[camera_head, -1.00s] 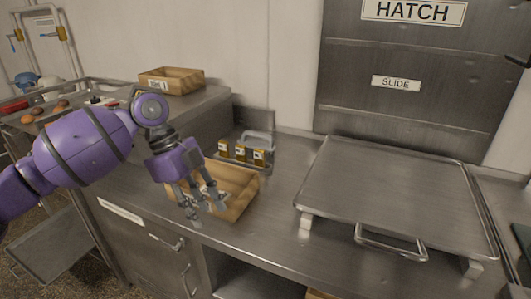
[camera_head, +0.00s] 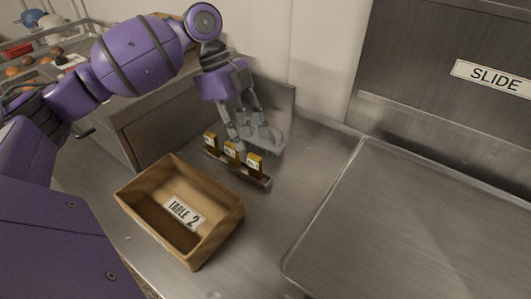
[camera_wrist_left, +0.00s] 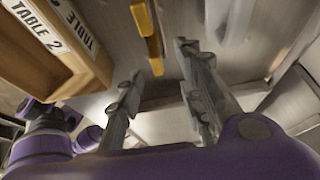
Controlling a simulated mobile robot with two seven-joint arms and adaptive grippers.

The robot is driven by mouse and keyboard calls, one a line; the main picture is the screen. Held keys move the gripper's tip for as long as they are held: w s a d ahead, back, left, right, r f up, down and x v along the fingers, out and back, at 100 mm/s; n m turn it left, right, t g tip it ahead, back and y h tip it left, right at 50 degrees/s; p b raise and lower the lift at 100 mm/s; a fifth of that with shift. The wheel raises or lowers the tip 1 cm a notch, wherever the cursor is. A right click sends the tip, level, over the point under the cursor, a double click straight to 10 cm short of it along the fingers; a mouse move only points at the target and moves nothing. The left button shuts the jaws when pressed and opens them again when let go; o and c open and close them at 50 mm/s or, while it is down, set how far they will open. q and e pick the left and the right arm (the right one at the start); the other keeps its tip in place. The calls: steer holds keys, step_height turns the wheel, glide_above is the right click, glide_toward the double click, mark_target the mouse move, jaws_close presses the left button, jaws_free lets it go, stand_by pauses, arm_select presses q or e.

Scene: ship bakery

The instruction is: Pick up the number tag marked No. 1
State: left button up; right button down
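Several small yellow number tags with white labels stand in a row in a low metal rack (camera_head: 262,182) on the steel counter: a left tag (camera_head: 211,142), a middle tag (camera_head: 232,153) and a right tag (camera_head: 254,165). Their numbers are too small to read, so I cannot tell which is No. 1. My left gripper (camera_head: 248,136) is open above and behind the rack, fingers pointing down. In the left wrist view, yellow tags (camera_wrist_left: 145,28) show beyond and between the open fingers (camera_wrist_left: 160,62), and nothing is held. My right gripper is out of view.
A wooden box labelled TABLE 2 (camera_head: 135,197) stands in front of the rack. A large metal tray (camera_head: 420,225) is to the right, below the hatch marked SLIDE (camera_head: 440,40). A raised steel block (camera_head: 150,115) is at left. Bare counter lies between rack and tray.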

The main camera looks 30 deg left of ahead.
mark_target(250, 154)
arm_select(q)
steer(key=shift+s+d+f, duration=0.25)
steer(key=shift+f, duration=0.3)
steer(key=shift+s+d+f, duration=0.2)
steer(key=shift+s+f, duration=0.05)
steer(key=shift+f, duration=0.3)
steer(key=x, duration=0.4)
steer(key=shift+w+a+f, duration=0.15)
steer(key=shift+f, duration=0.35)
jaws_close()
